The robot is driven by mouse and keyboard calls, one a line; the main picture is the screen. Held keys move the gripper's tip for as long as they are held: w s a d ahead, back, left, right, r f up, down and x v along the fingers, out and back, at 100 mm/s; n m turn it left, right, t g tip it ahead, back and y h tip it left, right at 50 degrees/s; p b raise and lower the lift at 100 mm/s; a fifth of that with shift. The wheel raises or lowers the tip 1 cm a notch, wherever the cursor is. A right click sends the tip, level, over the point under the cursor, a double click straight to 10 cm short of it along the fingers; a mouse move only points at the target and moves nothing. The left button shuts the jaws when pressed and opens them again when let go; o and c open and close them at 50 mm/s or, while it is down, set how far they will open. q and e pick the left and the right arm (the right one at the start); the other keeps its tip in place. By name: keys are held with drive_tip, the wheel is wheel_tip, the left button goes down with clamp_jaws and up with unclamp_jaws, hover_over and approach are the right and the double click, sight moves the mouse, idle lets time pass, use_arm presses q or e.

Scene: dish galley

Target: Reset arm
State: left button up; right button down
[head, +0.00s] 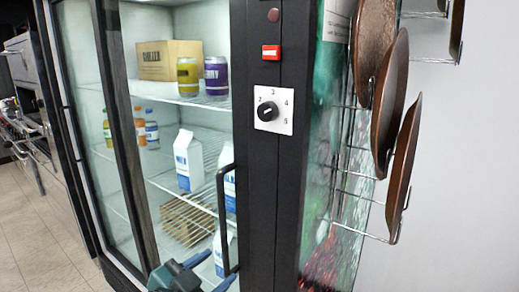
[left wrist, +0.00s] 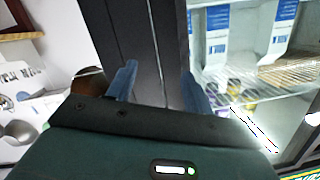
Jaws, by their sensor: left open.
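My left gripper (head: 182,277) shows at the bottom edge of the head view, in front of the fridge's glass door and just left of the lower end of its black handle (head: 224,220). In the left wrist view my left gripper (left wrist: 158,88) has its two blue fingers apart, with nothing seen held between them. The dark fridge frame (left wrist: 150,35) lies beyond the fingers, and I cannot tell whether they touch it. My right gripper is in neither view.
The fridge holds milk cartons (head: 188,160), cans (head: 216,77), bottles (head: 152,130) and a cardboard box (head: 168,60). A dial (head: 268,112) and red switch (head: 271,52) sit on its frame. Brown pans (head: 403,165) hang on a rack at right. Floor (head: 40,235) shows clear at left.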

use_arm(q)
drive_tip(key=s+a+f+n+g+y, duration=0.1)
drive_tip(key=s+f+n, duration=0.3)
drive_tip(key=s+f, duration=0.4)
drive_tip(key=s+a+f+n+g+y, duration=0.2)
drive_tip(key=s+f, duration=0.7)
drive_tip(key=f, duration=0.8)
drive_tip(key=shift+a+n+y+p, duration=0.35)
drive_tip(key=shift+a+n+y, duration=0.6)
drive_tip(key=shift+a, duration=0.25)
